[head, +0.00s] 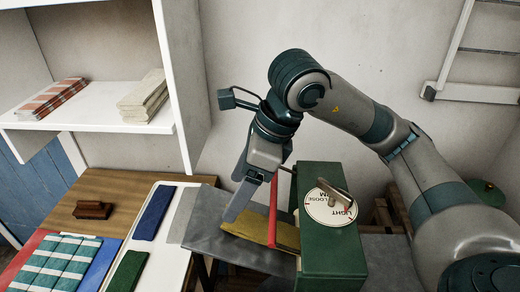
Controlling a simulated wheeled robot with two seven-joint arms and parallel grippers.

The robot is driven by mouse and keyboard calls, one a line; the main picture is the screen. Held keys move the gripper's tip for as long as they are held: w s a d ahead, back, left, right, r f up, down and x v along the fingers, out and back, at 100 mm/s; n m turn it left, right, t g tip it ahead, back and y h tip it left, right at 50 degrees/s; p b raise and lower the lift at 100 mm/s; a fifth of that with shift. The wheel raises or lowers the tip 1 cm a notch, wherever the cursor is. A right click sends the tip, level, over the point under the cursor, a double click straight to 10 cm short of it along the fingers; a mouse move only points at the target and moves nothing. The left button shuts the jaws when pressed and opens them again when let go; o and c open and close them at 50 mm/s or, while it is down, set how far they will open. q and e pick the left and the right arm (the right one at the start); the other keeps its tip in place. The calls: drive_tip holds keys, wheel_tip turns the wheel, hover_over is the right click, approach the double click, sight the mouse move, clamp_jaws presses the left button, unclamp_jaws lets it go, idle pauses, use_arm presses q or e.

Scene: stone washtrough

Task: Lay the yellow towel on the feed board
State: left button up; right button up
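The yellow towel (258,229) lies flat and folded on the grey feed board (205,235), its right end running past a red bar (273,210) toward the green machine (334,240). My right gripper (233,198) comes down from above, just left of the red bar. Its two fingers are spread apart with nothing seen between them. The nearer fingertip is close to the towel's left end; I cannot tell whether they touch. My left gripper is not in view.
The green machine carries a round dial (331,207) with a handle. A white tray (176,262) at left holds blue and green folded cloths. A brown brush-like block (93,210) sits on the wooden table (120,190). A white shelf (95,112) holds towels.

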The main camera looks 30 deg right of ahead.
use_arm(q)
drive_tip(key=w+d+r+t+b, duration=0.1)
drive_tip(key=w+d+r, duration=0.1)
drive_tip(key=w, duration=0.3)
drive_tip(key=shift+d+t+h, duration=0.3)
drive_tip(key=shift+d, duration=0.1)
use_arm(e)
drive_tip(key=v, duration=1.1)
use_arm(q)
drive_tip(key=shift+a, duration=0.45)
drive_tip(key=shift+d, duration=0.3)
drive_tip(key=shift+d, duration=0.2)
use_arm(e)
drive_tip(key=shift+s, duration=0.1)
